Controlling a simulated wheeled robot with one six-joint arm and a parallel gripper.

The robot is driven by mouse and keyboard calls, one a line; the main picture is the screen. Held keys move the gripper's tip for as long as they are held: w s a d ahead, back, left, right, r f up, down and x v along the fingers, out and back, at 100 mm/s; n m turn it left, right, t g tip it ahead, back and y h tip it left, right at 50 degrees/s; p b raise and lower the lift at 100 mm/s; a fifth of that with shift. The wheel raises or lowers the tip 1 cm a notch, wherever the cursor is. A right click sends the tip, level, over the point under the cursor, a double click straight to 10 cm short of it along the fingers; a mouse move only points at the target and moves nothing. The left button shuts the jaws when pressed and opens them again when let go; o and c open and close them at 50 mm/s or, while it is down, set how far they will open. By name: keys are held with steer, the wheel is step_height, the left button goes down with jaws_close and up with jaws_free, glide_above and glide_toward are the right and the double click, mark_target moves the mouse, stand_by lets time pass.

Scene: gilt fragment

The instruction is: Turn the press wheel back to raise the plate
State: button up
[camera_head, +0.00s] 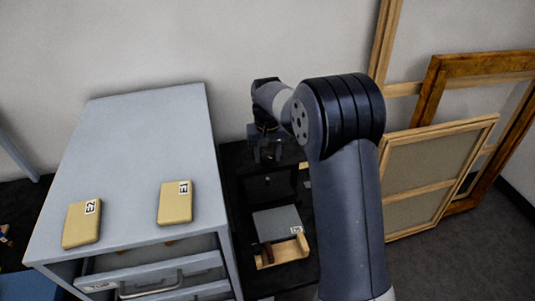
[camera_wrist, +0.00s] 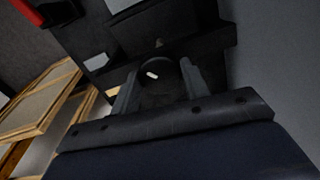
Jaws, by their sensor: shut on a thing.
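The black press (camera_head: 262,185) stands between the grey cabinet and the leaning frames, partly hidden by my arm. My gripper (camera_head: 266,150) is at the top of the press. In the wrist view my gripper (camera_wrist: 159,76) has its two fingers on either side of a dark round knob (camera_wrist: 158,86) with a small white mark, seemingly part of the press wheel, and is shut on it. The rest of the wheel cannot be made out. The raised or lowered state of the plate is unclear in the dark.
A grey panel (camera_head: 278,222) with a label and a wooden piece (camera_head: 284,252) lie low in front of the press. The grey cabinet (camera_head: 140,140) at left bears tan blocks E2 (camera_head: 82,224) and E1 (camera_head: 175,204). Wooden frames (camera_head: 437,175) lean at right.

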mark_target(267, 156)
steer(key=n, duration=0.6)
steer(key=shift+n, duration=0.3)
steer(key=n, duration=1)
steer(key=shift+n, duration=0.4)
steer(key=n, duration=0.5)
steer(key=shift+n, duration=0.4)
steer(key=o, duration=1)
step_height(267, 156, up, 11)
steer(key=b, duration=0.1)
